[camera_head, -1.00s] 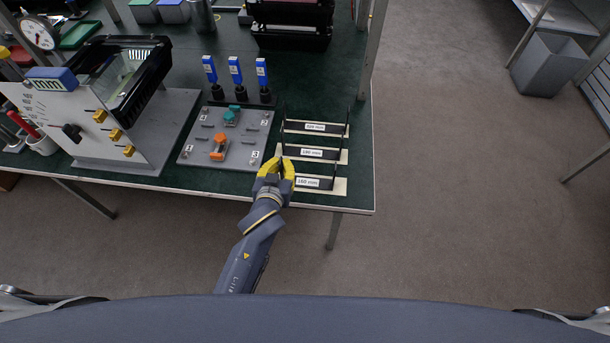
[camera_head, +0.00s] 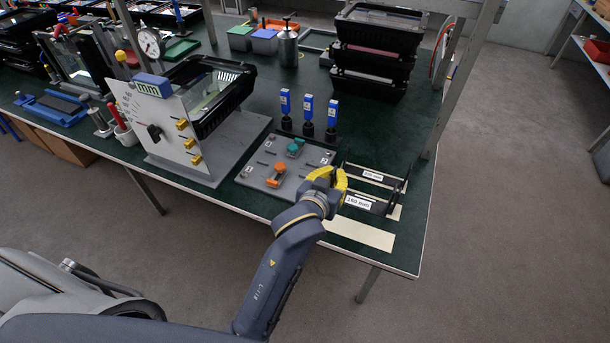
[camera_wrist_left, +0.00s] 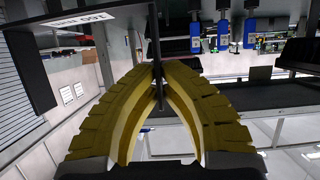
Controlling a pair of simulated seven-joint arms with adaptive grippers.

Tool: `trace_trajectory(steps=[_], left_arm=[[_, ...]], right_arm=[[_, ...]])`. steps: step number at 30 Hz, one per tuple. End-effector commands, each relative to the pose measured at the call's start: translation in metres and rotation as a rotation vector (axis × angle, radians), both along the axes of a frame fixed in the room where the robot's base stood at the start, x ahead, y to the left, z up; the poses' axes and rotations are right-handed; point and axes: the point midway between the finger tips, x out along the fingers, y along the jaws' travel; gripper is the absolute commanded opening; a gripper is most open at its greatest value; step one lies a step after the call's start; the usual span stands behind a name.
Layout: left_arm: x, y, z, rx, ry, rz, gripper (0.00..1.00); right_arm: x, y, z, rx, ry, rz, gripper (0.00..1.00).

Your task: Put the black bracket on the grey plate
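The black bracket with the "160 mm" label (camera_head: 379,206) is held at its left end by my left gripper (camera_head: 338,181). It is raised over the cream strips at the table's right front. In the left wrist view the yellow fingers (camera_wrist_left: 158,88) are closed on a thin upright black part, and the bracket (camera_wrist_left: 50,38) extends to the upper left. The grey plate (camera_head: 262,160) lies left of the gripper, with an orange clamp (camera_head: 276,174) and a teal clamp (camera_head: 295,148) on it. My right gripper is not in view.
Another labelled black bracket (camera_head: 388,178) lies behind the held one. A bare cream strip (camera_head: 360,233) is in front. Several blue-topped tools (camera_head: 307,110) stand behind the plate. A floodlight housing on a grey stand (camera_head: 208,92) is to the left. A table post (camera_head: 455,75) rises at right.

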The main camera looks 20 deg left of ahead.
Motion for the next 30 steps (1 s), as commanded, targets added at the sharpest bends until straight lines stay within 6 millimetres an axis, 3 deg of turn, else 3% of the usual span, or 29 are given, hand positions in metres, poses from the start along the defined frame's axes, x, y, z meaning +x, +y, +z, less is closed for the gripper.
trace_trajectory(steps=[3, 12, 30], left_arm=[[0.023, 0.028, 0.021, 0.005, -0.011, -0.002, 0.00], [0.077, 0.090, 0.046, -0.001, -0.004, -0.056, 0.00], [0.149, 0.220, 0.098, -0.014, 0.000, -0.098, 0.00]], right_arm=[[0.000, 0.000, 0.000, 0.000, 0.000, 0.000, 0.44], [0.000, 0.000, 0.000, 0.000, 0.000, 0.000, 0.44], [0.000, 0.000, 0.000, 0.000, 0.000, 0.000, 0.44]])
